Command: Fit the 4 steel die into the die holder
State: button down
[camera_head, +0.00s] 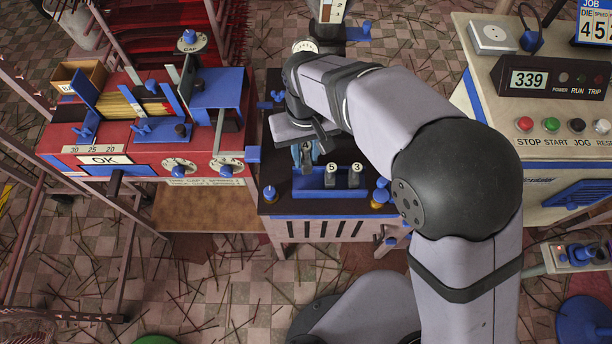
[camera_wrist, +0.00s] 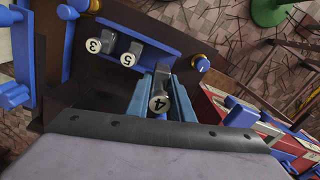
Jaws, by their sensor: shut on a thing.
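My gripper (camera_wrist: 163,92) is shut on the 4 die (camera_wrist: 159,103), a small steel piece with a round white face marked 4, which shows between its two blue fingers in the wrist view. In the head view my gripper (camera_head: 304,156) is over the left end of a blue die rack (camera_head: 312,192). The 5 die (camera_head: 331,173) and 3 die (camera_head: 356,173) stand in that rack. I cannot tell whether the 4 die is clear of the rack. The die holder is not clearly identifiable; my arm covers part of the bench.
A red machine (camera_head: 105,155) with blue clamps stands left. A control panel (camera_head: 555,125) reading 339 stands right. A white-and-blue unit (camera_head: 330,12) is behind my wrist. Thin sticks litter the floor.

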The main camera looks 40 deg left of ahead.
jog(key=shift+f+p, duration=1)
jog(key=shift+f, duration=3.35)
jog(key=shift+f, duration=0.15)
jog(key=c, duration=1.6)
grip_release()
jog(key=shift+o, duration=0.2)
jog(key=shift+f, duration=0.1)
jog(key=shift+b, duration=0.4)
notch_tip(320, 180, up, 7)
jog(key=shift+b, duration=0.9)
jog(key=shift+r, duration=0.2)
jog(key=shift+d, duration=0.1)
